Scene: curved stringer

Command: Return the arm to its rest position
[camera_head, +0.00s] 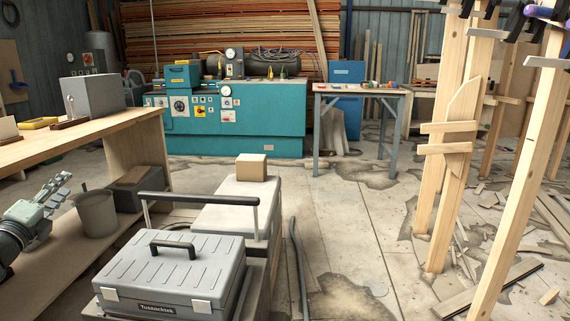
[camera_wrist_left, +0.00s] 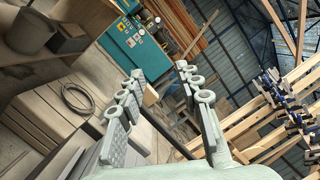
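My left gripper (camera_head: 62,183) is at the left edge of the head view, in front of the wooden workbench (camera_head: 90,134). Its arm comes in from the lower left. In the left wrist view the two fingers of the left gripper (camera_wrist_left: 159,70) stand apart with nothing held between them, so it is open. The wrist view is tilted and looks past the fingers toward the teal machine (camera_wrist_left: 135,50). My right arm and right gripper do not show in either view.
A grey toolbox (camera_head: 172,270) sits on a cart in front, with a small cardboard box (camera_head: 251,167) behind it. A bucket (camera_head: 97,213) is close to the left gripper. Wooden posts (camera_head: 454,200) stand at the right. The middle floor (camera_head: 345,220) is mostly clear.

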